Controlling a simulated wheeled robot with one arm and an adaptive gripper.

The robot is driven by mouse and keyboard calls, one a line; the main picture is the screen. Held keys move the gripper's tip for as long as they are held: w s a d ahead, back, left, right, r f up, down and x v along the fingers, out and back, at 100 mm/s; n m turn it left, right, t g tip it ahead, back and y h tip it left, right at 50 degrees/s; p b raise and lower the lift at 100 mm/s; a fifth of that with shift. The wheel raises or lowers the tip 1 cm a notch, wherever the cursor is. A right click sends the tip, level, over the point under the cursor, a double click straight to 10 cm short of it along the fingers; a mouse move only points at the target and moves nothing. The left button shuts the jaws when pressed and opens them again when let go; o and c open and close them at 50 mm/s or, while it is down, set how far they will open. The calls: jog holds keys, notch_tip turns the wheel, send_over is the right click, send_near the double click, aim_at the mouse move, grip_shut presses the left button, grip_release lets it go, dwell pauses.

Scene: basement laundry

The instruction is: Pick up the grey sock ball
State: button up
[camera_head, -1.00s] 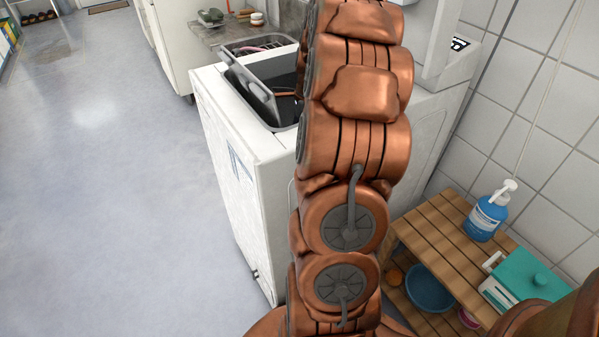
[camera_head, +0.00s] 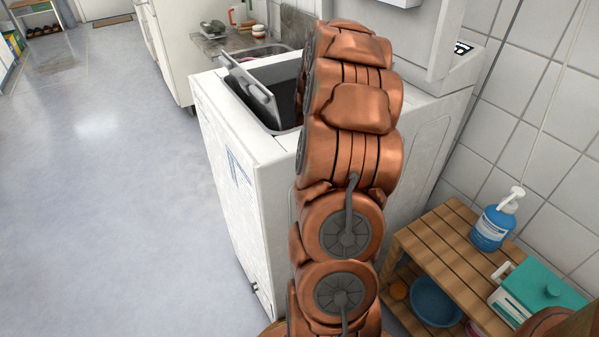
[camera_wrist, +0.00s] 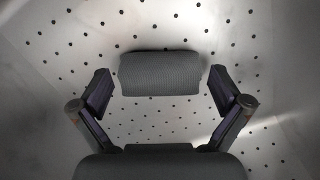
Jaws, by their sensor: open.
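The grey sock ball (camera_wrist: 160,74) is a rounded, ribbed grey roll in the wrist view. It lies on a pale surface dotted with dark holes. My gripper (camera_wrist: 160,92) is open, with one finger on each side of the sock ball. Gaps show between the fingertips and the sock ball, and nothing is held. In the head view, my arm reaches over the open top of the white washing machine (camera_head: 240,190) and hides the gripper and the sock ball.
The washer's raised grey lid (camera_head: 250,88) stands at the left of its opening. A wooden slatted shelf (camera_head: 440,250) at right holds a blue pump bottle (camera_head: 491,229) and a teal box (camera_head: 545,290). A tiled wall is close at right. The floor at left is clear.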

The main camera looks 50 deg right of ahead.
jog(key=c, duration=1.2)
jog(key=shift+r, duration=0.1)
